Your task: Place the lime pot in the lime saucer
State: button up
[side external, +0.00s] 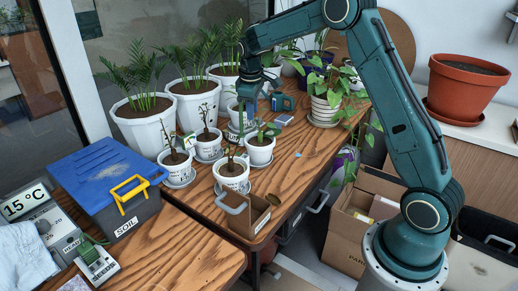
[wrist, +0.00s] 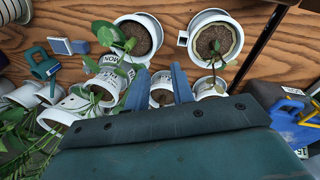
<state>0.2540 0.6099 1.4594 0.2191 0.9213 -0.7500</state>
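Several small white pots with little plants stand in a cluster on the wooden table, most on white saucers. Their labels are too small to read in the side view, so I cannot tell which is the lime pot or the lime saucer. In the wrist view one pot (wrist: 106,80) shows a label ending in "MON". Two pots, one (wrist: 138,36) with leaves and one (wrist: 214,42) beside it, stand in saucers at the top. My gripper (side external: 250,100) is above the back of the cluster. In the wrist view its fingers (wrist: 158,88) are apart, with nothing held between them.
Large white palm pots (side external: 146,128) line the back left. A striped leafy pot (side external: 325,108) stands at the right. Bare table (side external: 300,165) lies right of the cluster.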

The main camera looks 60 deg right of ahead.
jog(key=s+a+r+m+t, duration=0.2)
jog(key=s+a+r, duration=0.8)
jog(key=s+r, duration=0.35)
jog(key=s+a+t+y, duration=0.1)
jog(key=s+a, duration=0.2)
jog(key=s, duration=0.7)
jog(key=s+a+f+m+t, duration=0.1)
jog(key=s+a, duration=0.3)
jog(key=s, duration=0.7)
jog(key=shift+a+f+m+y, duration=0.25)
jog(key=shift+a+m+y, duration=0.05)
jog(key=shift+y, duration=0.1)
